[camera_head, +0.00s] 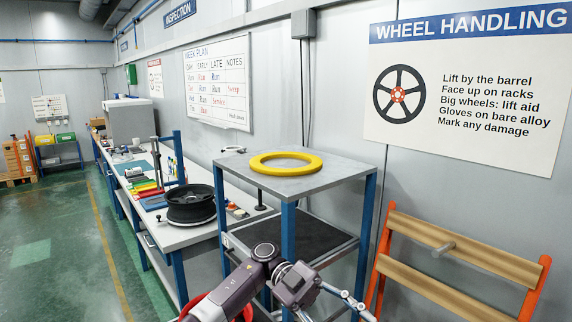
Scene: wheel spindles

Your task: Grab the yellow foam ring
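The yellow foam ring (286,169) lies flat on the grey top of a blue-legged stand (340,172). Nothing touches it from above. My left arm comes in from the bottom, left of centre, and bends to the right. My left gripper (335,310) is low in front of the stand, well below the ring and apart from it. Its fingers look spread and empty, though the lower part is cut off by the picture's edge. My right gripper is not in view.
The stand has a dark lower shelf (290,242). Left of it, a long workbench (165,238) carries a black wheel rim (190,205) and coloured items. An orange rack with wooden rails (440,262) stands at the right. Open green floor (60,250) lies left.

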